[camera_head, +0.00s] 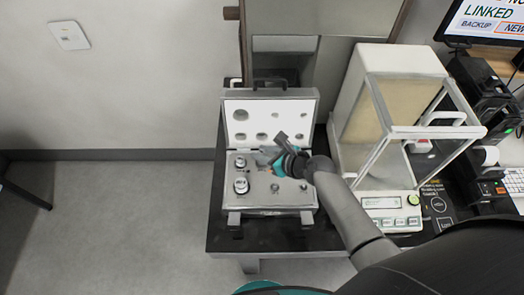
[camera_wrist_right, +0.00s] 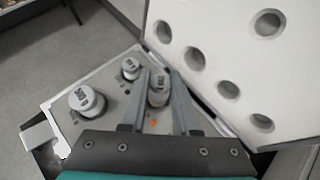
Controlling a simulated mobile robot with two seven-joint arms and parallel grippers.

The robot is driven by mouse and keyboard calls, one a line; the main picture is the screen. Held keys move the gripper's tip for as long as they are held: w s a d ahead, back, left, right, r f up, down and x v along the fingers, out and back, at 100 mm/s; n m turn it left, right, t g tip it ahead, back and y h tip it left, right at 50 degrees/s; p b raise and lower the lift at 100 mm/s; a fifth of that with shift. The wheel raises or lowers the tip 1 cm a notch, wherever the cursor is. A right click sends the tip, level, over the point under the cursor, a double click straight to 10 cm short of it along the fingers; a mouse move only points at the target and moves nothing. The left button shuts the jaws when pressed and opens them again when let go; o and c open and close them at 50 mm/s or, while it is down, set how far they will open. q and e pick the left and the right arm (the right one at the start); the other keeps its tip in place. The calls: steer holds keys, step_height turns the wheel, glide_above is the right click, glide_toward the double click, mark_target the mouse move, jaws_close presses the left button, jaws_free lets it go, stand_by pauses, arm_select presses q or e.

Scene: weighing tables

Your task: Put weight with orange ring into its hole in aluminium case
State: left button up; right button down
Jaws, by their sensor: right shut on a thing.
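The open aluminium case (camera_head: 232,205) stands on a dark table, its white foam lid raised at the back. My right gripper (camera_head: 268,156) is over the back middle of the case's base. In the right wrist view its two fingers (camera_wrist_right: 160,75) are shut on a grey metal weight (camera_wrist_right: 158,93). Whether the weight is seated in a hole or just above one is hard to tell. A small orange spot (camera_wrist_right: 153,122) shows just below the weight in that view; I cannot tell if it is a ring or a mark. My left gripper is out of view.
Two other weights stand at the left of the case, a front one (camera_head: 241,186) and a back one (camera_head: 240,163). A small round thing (camera_head: 275,188) sits at the front middle. A glass-sided balance (camera_head: 385,135) stands close on the right.

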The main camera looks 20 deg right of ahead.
steer(key=shift+f, duration=0.15)
steer(key=shift+f+b, duration=1)
steer(key=shift+f, duration=0.4)
steer(key=c, duration=0.6)
jaws_free()
steer(key=shift+o, duration=0.2)
steer(key=shift+s+d+r, duration=0.2)
steer(key=shift+s+r, duration=0.1)
steer(key=shift+s, duration=0.1)
steer(key=p+v, duration=0.3)
steer(key=v, duration=1.1)
steer(key=shift+s+r, duration=0.1)
